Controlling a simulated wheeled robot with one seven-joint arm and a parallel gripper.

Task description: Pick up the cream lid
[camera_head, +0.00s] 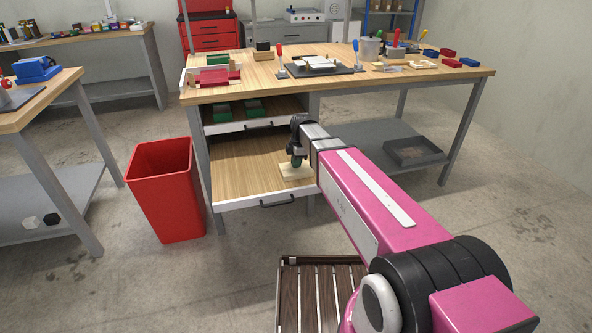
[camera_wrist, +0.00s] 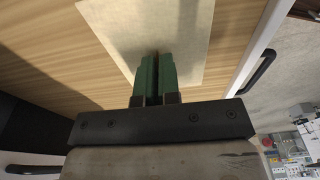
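The cream lid (camera_head: 294,173) is a flat pale rectangular piece on the wooden floor of the pulled-out lower drawer. In the wrist view the cream lid (camera_wrist: 193,35) fills the area under and beyond the fingers. My gripper (camera_head: 296,162) points down over the middle of the lid, close to its top or touching it. In the wrist view its two green fingertips (camera_wrist: 155,68) are close together with a narrow dark gap. Whether a part of the lid is between them is hidden.
The lower drawer (camera_head: 240,163) is open, with a dark handle at its front. An upper drawer (camera_head: 225,126) above it holds green pieces. The workbench top (camera_head: 240,88) carries tools and parts. A red bin (camera_head: 163,190) stands left of the drawer. The lower drawer's left side is clear.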

